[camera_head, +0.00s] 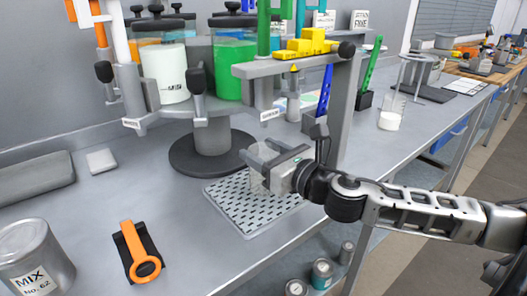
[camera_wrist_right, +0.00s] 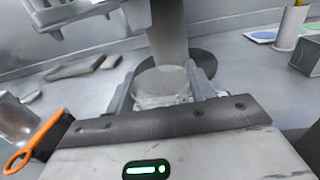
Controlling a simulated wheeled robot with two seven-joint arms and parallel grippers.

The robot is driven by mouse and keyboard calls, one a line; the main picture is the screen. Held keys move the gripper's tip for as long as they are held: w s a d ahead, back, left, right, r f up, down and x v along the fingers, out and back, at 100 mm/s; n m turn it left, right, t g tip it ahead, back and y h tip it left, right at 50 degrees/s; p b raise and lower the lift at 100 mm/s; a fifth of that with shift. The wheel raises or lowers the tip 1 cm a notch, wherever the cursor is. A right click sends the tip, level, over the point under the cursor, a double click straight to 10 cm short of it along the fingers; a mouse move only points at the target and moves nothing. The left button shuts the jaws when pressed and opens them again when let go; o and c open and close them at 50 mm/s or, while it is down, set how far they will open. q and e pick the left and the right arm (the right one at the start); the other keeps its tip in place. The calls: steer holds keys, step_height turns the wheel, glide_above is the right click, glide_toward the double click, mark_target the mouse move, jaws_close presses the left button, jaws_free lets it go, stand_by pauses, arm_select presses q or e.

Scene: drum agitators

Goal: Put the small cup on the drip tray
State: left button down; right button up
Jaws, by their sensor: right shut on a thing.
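The small cup (camera_wrist_right: 163,84) is clear and sits between the two fingers of my right gripper (camera_wrist_right: 165,80) in the right wrist view. In the head view, my right gripper (camera_head: 262,158) is shut on the cup (camera_head: 258,184), which shows faintly below the fingers. The drip tray (camera_head: 237,219) is a light grey plate with dark slots, lying on the bench. The cup appears over the tray's back part; I cannot tell whether its base touches the tray. My left gripper is not in view.
A dispenser stand with a round dark base (camera_head: 190,160) is just behind the tray. A bracket with yellow blocks (camera_head: 305,44) overhangs at the right. A MIX can (camera_head: 35,262) and an orange-handled tool (camera_head: 142,262) are at front left. The bench between is clear.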

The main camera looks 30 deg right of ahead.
steer(key=o, duration=1.2)
